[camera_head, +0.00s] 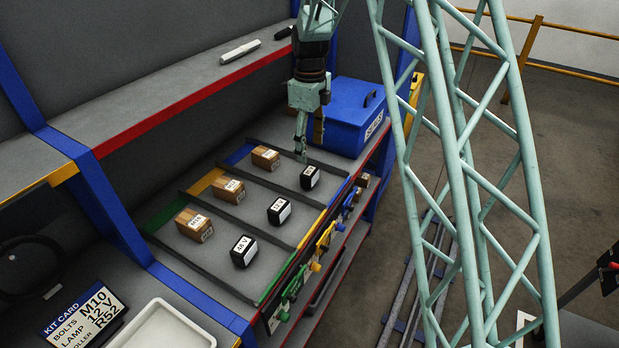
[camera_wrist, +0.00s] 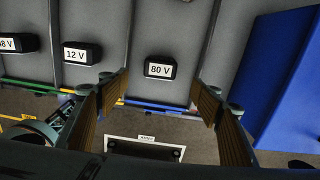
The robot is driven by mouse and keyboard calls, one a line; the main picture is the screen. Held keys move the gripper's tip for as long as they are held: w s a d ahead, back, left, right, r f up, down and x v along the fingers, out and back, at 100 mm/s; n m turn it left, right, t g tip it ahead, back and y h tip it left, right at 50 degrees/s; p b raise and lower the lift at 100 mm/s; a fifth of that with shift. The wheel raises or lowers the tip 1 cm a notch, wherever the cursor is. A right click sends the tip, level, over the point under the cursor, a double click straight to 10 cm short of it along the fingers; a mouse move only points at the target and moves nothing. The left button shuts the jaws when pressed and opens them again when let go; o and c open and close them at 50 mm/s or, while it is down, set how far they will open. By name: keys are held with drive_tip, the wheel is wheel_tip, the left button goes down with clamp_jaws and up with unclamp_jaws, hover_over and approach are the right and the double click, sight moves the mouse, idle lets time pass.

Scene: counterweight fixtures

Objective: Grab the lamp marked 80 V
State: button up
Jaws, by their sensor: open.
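The lamp marked 80 V (camera_wrist: 160,68) is a small black block with a white label. In the wrist view it lies beyond and between my fingertips, with no finger touching it. In the head view it is the black block (camera_head: 310,178) at the far end of its row, its label too small to read surely. My gripper (camera_head: 301,152) hangs above the shelf, just behind and left of that block. In the wrist view my gripper (camera_wrist: 160,82) has its fingers wide apart with nothing between the pads.
The 12 V lamp (camera_head: 279,211) and 48 V lamp (camera_head: 243,251) stand in neighbouring lanes. Cardboard boxes (camera_head: 229,190) line the back of the lanes. Low dark dividers (camera_head: 265,182) separate them. A blue bin (camera_head: 345,112) stands close on the right; a red-edged shelf (camera_head: 190,95) is above.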

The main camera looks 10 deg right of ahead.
sight(310, 170)
drive_tip(key=shift+f, duration=0.15)
drive_tip(key=shift+f, duration=4.15)
drive_tip(key=shift+f, duration=0.1)
drive_tip(key=shift+f+p, duration=0.5)
drive_tip(key=shift+f, duration=2)
drive_tip(key=shift+c, duration=0.9)
drive_tip(key=c, duration=0.9)
drive_tip(key=shift+w+r, duration=0.1)
